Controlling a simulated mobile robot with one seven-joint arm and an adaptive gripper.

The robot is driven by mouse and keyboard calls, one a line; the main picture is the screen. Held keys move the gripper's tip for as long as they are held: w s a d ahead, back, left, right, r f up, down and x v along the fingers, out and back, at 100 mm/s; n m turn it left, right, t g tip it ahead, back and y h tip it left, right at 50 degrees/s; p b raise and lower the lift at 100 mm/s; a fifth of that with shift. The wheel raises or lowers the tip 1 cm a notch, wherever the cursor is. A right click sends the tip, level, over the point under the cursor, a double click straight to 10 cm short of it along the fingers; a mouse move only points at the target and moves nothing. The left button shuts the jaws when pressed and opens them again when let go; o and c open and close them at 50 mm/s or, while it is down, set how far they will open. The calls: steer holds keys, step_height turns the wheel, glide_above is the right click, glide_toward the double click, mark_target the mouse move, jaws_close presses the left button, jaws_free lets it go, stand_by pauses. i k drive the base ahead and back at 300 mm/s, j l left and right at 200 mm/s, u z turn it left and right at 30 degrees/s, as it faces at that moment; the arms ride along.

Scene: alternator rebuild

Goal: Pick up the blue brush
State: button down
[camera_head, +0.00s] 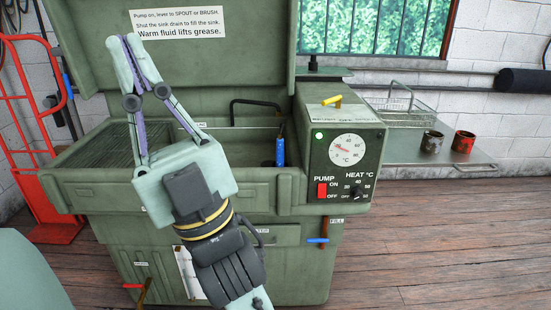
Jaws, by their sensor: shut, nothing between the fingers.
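The blue brush (280,151) stands roughly upright inside the green parts washer's sink, near its right wall beside the control box. Its blue handle shows; its lower end is hidden behind the sink's front wall. My gripper (124,42) is at the upper left, pointing up in the picture, in front of the washer's raised lid. Its fingertips meet with nothing between them. It is well to the left of the brush and not touching it.
The control box (343,151) with a dial and red pump switch adjoins the sink (236,138) on the right. A dark bent spout (256,103) is behind the brush. A steel shelf (400,150) holds a wire basket (388,104) and two mugs. A red hand truck (30,140) stands left.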

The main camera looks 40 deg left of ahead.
mark_target(280, 148)
steer(key=u, duration=1.15)
